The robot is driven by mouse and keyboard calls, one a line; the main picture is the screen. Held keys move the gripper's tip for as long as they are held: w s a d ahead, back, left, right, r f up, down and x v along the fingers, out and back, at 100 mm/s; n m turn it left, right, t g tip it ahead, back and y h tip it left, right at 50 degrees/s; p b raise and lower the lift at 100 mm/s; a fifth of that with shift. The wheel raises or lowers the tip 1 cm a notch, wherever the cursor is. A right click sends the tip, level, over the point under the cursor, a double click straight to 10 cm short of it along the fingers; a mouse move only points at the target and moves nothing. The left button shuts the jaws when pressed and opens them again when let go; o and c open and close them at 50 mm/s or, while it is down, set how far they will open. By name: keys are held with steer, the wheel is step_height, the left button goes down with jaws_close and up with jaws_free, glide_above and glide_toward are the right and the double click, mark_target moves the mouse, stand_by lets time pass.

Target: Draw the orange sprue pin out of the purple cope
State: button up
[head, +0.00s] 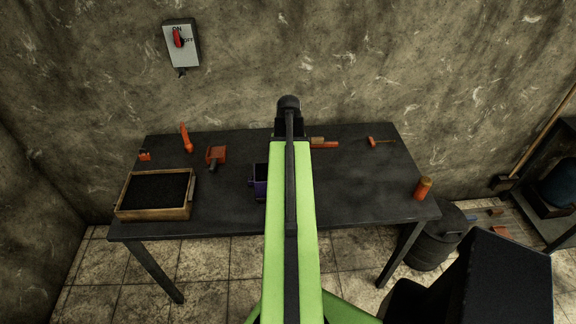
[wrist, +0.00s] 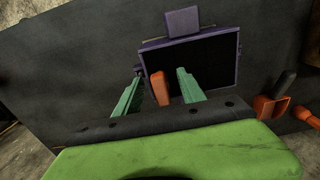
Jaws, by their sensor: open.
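The purple cope (wrist: 235,68), a square frame filled with dark sand, lies on the table in the wrist view. In the head view only the left part of the cope (head: 259,188) shows beside my arm. The orange sprue pin (wrist: 160,88) stands up from the cope near its lower left edge. My gripper (wrist: 161,74) is open, with one teal finger on each side of the pin in the picture. The pin appears nearer the left finger, with a wider gap on the right. I cannot tell whether either finger touches it. My arm hides the gripper and pin in the head view.
The dark table (head: 355,190) holds a wooden sand box (head: 152,212) at left and an orange can (head: 422,188) at right. An orange tool with a dark handle (head: 216,155) lies left of the cope. It shows close to my gripper's right in the wrist view (wrist: 268,108).

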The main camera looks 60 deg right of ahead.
jaws_close()
stand_by(0.3)
steer(key=shift+w+r+p, duration=0.1)
steer(key=shift+r+p, duration=0.7)
steer(key=shift+p, duration=0.05)
stand_by(0.9)
step_height(320, 180, up, 7)
steer(key=p, duration=0.6)
steer(key=shift+f+p, duration=0.15)
steer(key=shift+p, duration=0.15)
steer(key=shift+f, duration=0.1)
